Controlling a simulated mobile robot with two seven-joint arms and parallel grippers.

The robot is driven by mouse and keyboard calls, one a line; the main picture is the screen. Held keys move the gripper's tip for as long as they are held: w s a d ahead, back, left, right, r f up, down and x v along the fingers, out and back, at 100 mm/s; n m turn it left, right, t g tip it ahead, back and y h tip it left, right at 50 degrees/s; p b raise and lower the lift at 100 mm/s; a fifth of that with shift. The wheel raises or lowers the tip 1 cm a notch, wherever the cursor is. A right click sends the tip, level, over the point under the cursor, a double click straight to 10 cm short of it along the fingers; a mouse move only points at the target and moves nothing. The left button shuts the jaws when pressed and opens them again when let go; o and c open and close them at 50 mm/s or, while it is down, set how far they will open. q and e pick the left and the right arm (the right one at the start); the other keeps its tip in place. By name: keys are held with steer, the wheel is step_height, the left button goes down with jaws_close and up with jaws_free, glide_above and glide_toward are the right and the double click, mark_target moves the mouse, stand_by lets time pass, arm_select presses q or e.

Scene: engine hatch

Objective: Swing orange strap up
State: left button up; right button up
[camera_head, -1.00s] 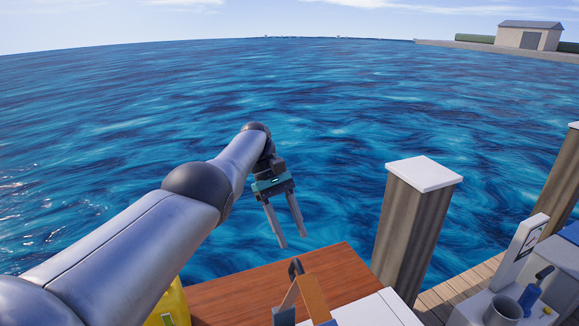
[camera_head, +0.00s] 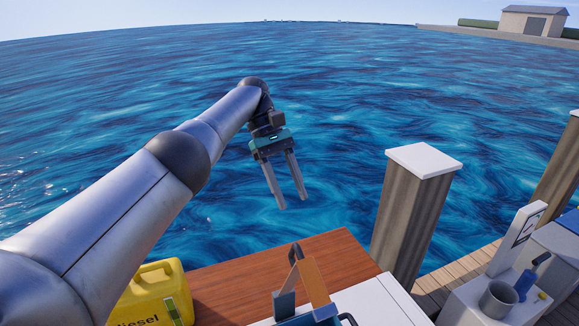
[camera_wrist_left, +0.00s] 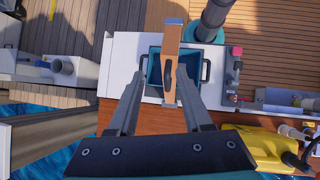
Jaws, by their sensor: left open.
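The orange strap (camera_head: 314,282) stands up from the box area at the bottom middle of the head view, with a dark loop beside its top. In the left wrist view the orange strap (camera_wrist_left: 172,48) lies across a teal-edged opening (camera_wrist_left: 154,75) in a white surface. My left gripper (camera_head: 292,203) is open and empty, its fingers pointing down. In the head view it appears above the strap and apart from it. In the wrist view the strap's lower end shows between the two fingertips (camera_wrist_left: 158,74). My right gripper is not in view.
A brown wooden board (camera_head: 225,286) lies beside the strap, with a yellow diesel can (camera_head: 150,292) at its left. A white-capped post (camera_head: 415,215) stands to the right. A grey cup (camera_head: 498,298) and blue-handled tool (camera_head: 527,282) sit farther right. Open water lies behind.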

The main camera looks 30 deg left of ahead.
arm_select(q)
steer(key=shift+r, duration=2.75)
